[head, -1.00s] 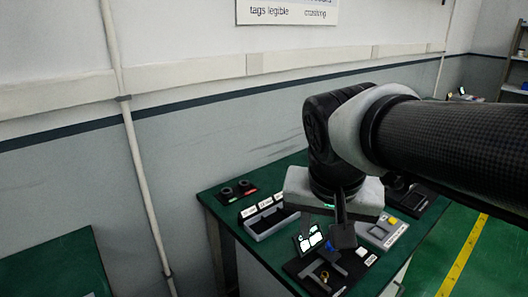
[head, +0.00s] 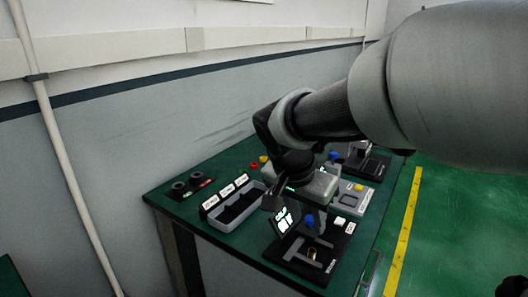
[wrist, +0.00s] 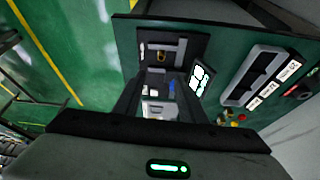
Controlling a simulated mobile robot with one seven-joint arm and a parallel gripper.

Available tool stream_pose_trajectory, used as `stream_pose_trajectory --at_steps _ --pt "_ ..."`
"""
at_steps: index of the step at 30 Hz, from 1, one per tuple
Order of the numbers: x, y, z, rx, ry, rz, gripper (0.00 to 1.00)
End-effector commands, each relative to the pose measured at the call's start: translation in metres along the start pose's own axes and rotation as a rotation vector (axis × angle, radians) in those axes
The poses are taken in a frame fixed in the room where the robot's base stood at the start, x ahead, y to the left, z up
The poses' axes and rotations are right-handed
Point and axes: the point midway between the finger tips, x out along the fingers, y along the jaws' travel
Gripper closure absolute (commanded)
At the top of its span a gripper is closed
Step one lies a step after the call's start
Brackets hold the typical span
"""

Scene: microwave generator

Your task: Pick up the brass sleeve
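The brass sleeve is a small gold ring (head: 311,253) at the front of a black fixture board (head: 285,257) on the green table. It also shows in the wrist view (wrist: 162,57), near the top middle, beside a grey bar. My gripper (head: 278,203) is above the table, higher than the sleeve and apart from it. In the wrist view its two dark fingers (wrist: 160,88) are spread with nothing held between them. Part of the fingers is hidden by the gripper body in the head view.
A lit tilted screen (head: 284,220) and a blue knob (head: 309,221) stand close to the sleeve. A grey labelled bin (head: 218,223) and black round holders (head: 190,186) are at left. A grey device (head: 352,197) is behind. Green table (head: 185,215) is bare at front left.

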Motion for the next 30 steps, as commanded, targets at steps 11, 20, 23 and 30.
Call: stream_pose_trajectory --at_steps 11,20,23,30 --pt "0.075 0.000 0.001 -0.002 -0.001 0.001 0.63" --pt "0.093 0.000 0.004 -0.002 -0.001 0.001 0.63" --pt "0.108 0.000 0.008 -0.002 -0.001 0.002 0.63" --pt "0.135 -0.001 0.008 -0.001 0.000 0.000 0.63"
